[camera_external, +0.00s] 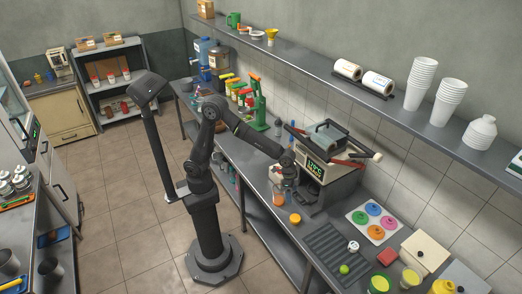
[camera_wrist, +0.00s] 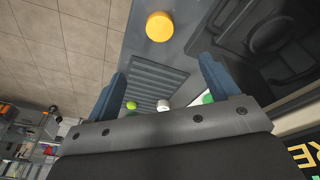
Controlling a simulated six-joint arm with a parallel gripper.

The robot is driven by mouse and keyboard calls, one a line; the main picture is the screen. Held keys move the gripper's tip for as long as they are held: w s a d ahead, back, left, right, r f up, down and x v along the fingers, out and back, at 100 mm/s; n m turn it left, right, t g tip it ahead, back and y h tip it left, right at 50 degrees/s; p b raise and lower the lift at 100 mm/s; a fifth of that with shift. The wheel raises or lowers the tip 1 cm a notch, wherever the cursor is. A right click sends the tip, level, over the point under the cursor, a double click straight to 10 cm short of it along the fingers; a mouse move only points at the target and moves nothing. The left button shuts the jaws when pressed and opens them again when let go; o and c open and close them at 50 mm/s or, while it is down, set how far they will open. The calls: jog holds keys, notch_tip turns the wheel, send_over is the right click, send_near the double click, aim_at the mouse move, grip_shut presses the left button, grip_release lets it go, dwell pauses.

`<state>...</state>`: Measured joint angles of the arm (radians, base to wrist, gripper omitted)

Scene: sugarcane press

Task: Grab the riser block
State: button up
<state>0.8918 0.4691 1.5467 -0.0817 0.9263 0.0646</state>
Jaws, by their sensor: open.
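I cannot tell for sure which thing is the riser block. A short orange-yellow round piece (camera_external: 295,219) stands on the steel counter near its front edge, and its round top shows at the upper middle of the wrist view (camera_wrist: 160,26). A red block (camera_external: 387,257) lies farther along the counter, beyond the drain grate. My gripper (camera_external: 286,183) is low in front of the press (camera_external: 341,183), behind the orange piece.
The ribbed drain grate (camera_external: 336,248) holds a green lime (camera_external: 344,269) and a small white item (camera_external: 353,246). A white tray of coloured discs (camera_external: 374,220) lies behind it. The press stands close beside my gripper. A shelf with cups (camera_external: 421,78) runs above the counter.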

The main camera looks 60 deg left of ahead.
jog(key=a+m, duration=0.1)
jog(key=m, duration=0.2)
send_near(295, 217)
jog(key=shift+h, duration=0.4)
jog(key=x, duration=0.8)
jog(key=shift+a+f, duration=0.15)
jog(key=shift+f, duration=0.3)
jog(key=c, duration=1.1)
